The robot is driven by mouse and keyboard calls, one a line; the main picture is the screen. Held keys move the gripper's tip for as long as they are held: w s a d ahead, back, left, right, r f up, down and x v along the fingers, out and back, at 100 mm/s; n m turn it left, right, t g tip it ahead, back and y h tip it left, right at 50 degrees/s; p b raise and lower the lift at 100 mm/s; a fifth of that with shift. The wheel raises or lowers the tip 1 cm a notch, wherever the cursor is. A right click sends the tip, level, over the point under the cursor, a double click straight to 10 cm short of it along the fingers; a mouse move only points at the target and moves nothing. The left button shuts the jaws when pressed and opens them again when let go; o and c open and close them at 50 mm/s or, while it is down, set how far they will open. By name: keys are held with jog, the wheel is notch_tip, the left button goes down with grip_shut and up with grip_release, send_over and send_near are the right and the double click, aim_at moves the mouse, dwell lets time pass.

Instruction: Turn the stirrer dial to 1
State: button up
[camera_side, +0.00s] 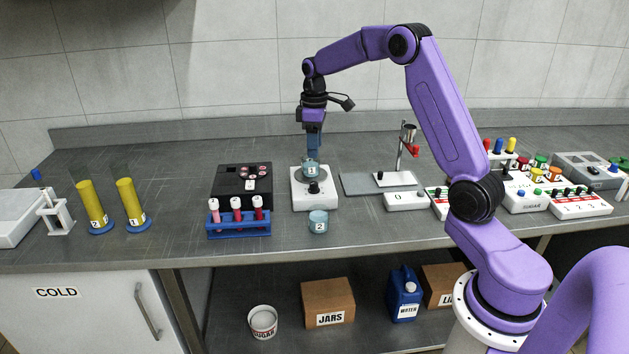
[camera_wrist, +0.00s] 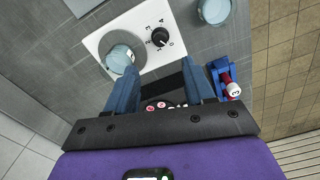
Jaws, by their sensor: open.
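The white stirrer (camera_side: 314,201) stands mid-bench with a grey round plate and a black dial (camera_side: 314,188) on its front part. In the wrist view the dial (camera_wrist: 160,37) has printed numbers around it; I cannot surely tell which one it points to. A blue-grey jar (camera_side: 310,170) stands on the plate, and it also shows in the wrist view (camera_wrist: 119,60). My gripper (camera_side: 313,155) points down over the stirrer, close to the jar in the side view. In the wrist view my gripper's fingers (camera_wrist: 158,68) are apart with nothing held between them.
A second blue jar marked 2 (camera_side: 318,223) stands in front of the stirrer.

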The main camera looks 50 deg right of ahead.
aim_at(314, 183)
notch_tip(314, 183, down, 12)
jog(key=shift+r, duration=0.1)
dwell(0.5)
grip_shut()
